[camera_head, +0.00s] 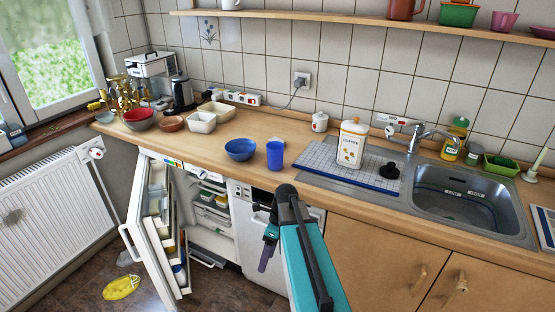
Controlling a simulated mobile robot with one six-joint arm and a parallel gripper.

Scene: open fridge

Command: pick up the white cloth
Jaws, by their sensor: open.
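A small whitish, crumpled thing (128,257) lies on the dark floor left of the open fridge door; it may be the white cloth, but it is too small to be sure. My gripper (266,257) hangs in front of the white cabinet fronts below the counter edge, at the end of my teal arm. It is open, and I see nothing held in it. It is well to the right of the whitish thing and apart from it, with the fridge door between them in the picture.
The open fridge door (157,235) with loaded shelves juts into the room. A yellow flat thing (121,287) lies on the floor near the whitish one. A radiator (40,225) stands at left. The counter (215,150) holds bowls, a blue cup (275,155) and a canister (351,145).

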